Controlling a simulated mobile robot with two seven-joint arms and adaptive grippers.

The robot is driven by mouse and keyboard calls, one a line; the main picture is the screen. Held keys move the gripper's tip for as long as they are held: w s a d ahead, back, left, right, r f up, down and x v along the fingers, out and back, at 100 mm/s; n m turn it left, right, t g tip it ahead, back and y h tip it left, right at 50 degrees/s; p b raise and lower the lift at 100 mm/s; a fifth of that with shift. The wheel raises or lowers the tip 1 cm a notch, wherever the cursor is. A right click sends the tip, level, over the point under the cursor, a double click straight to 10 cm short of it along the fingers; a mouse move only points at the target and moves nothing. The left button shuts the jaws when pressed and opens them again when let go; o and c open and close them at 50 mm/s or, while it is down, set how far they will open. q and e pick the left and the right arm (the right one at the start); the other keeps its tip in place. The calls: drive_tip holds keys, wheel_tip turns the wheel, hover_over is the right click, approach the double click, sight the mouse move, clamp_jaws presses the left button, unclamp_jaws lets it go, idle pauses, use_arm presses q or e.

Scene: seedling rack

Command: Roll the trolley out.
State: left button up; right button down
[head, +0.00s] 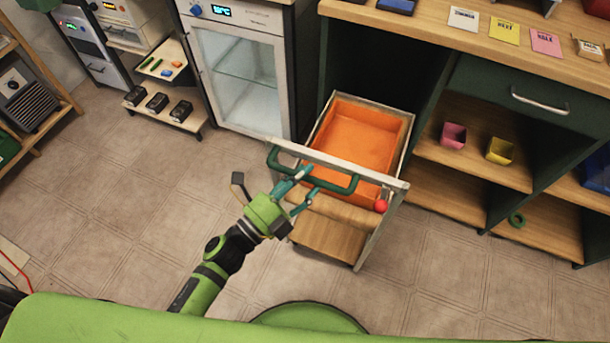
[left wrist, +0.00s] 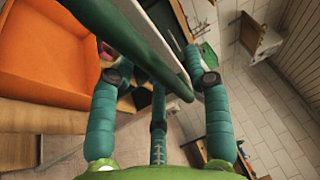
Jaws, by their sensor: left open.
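The trolley (head: 392,181) is pulled part of the way out of the bench. It carries an orange bin (head: 360,135) and has a wooden shelf at its near end. A dark green bar handle (head: 335,187) runs along its front. My left gripper (head: 300,186) is open at the handle's middle. In the left wrist view, the handle (left wrist: 140,52) passes between the spread fingers of my left gripper (left wrist: 160,80); contact is unclear. The orange bin (left wrist: 45,60) shows at left there. My right gripper is not in view.
A red ball (head: 381,206) is at the trolley's front right corner. A glass-door cabinet (head: 240,75) stands left of the trolley. Open shelves with a pink pot (head: 453,136) and a yellow pot (head: 499,150) stand right. The tiled floor in front is clear.

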use_arm(q)
drive_tip(key=v, duration=1.1)
drive_tip(key=shift+s+a, duration=0.2)
drive_tip(key=shift+s, duration=0.1)
drive_tip(key=shift+f, duration=0.15)
drive_tip(key=s+a+f+n+g+y+p, duration=0.1)
drive_tip(key=a+f+n+g+y, duration=0.15)
drive_tip(key=f+n+y, duration=0.4)
drive_tip(key=s+a+f+n+g+y+p, duration=0.1)
drive_tip(key=a+f+n, duration=0.25)
drive_tip(key=f, duration=0.65)
drive_tip(key=s+a+f+n+g+y+p, duration=0.1)
drive_tip(key=a+f+n+y, duration=0.3)
drive_tip(key=f, duration=0.5)
drive_tip(key=s+f+n+g+y+p, duration=0.1)
drive_tip(key=s+f+n+g, duration=0.3)
drive_tip(key=s, duration=0.7)
drive_tip(key=s+a+f+n+g+p, duration=0.1)
drive_tip(key=s+f+n+g, duration=0.4)
drive_tip(key=s+f, duration=0.3)
drive_tip(key=s+n, duration=0.1)
drive_tip(key=s, duration=0.2)
drive_tip(key=shift+f+n+y, duration=0.2)
drive_tip(key=shift+n+y, duration=0.1)
drive_tip(key=shift+y, duration=0.05)
drive_tip(key=shift+s+g, duration=0.1)
drive_tip(key=shift+g, duration=0.15)
